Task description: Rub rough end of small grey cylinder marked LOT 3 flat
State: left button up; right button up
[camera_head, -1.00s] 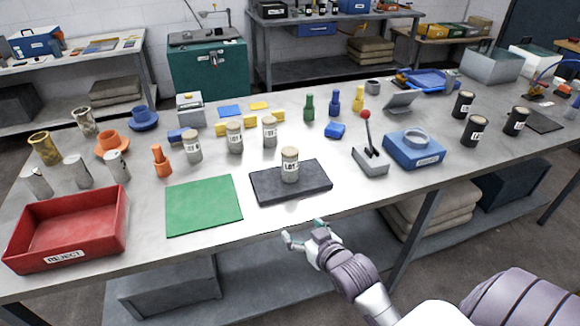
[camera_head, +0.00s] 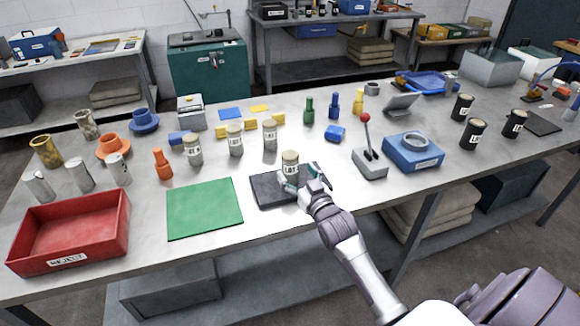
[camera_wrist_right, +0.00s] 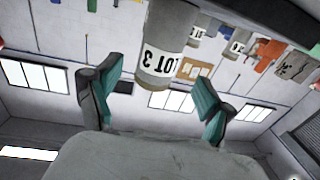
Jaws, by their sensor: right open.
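The small grey cylinder marked LOT 3 (camera_head: 290,165) stands upright on the dark flat block (camera_head: 268,190) near the table's front edge. Its top end is tan. In the right wrist view the cylinder (camera_wrist_right: 168,45) appears upside down, with its LOT 3 label readable, between and beyond the fingers. My right gripper (camera_head: 304,180) is at the cylinder with its fingers spread, one to each side. In the right wrist view the gripper (camera_wrist_right: 155,95) is open with teal fingertips and a gap on both sides of the cylinder. My left gripper is not in view.
A green mat (camera_head: 204,208) and a red REJECT tray (camera_head: 70,235) lie to the left. Several similar labelled cylinders (camera_head: 235,140) stand behind. A red-knobbed lever (camera_head: 369,150) and a blue box (camera_head: 413,152) are close on the right.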

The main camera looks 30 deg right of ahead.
aim_at(294, 168)
jog(key=shift+w+d+r, duration=0.1)
jog(key=shift+w, duration=0.2)
jog(key=shift+w+d+p, duration=0.2)
jog(key=shift+w+p, duration=0.2)
jog(key=shift+w, duration=0.75)
jog(key=shift+w+d+p, duration=0.2)
jog(key=shift+w+p, duration=0.15)
jog(key=shift+w, duration=0.8)
jog(key=shift+c, duration=0.3)
grip_shut()
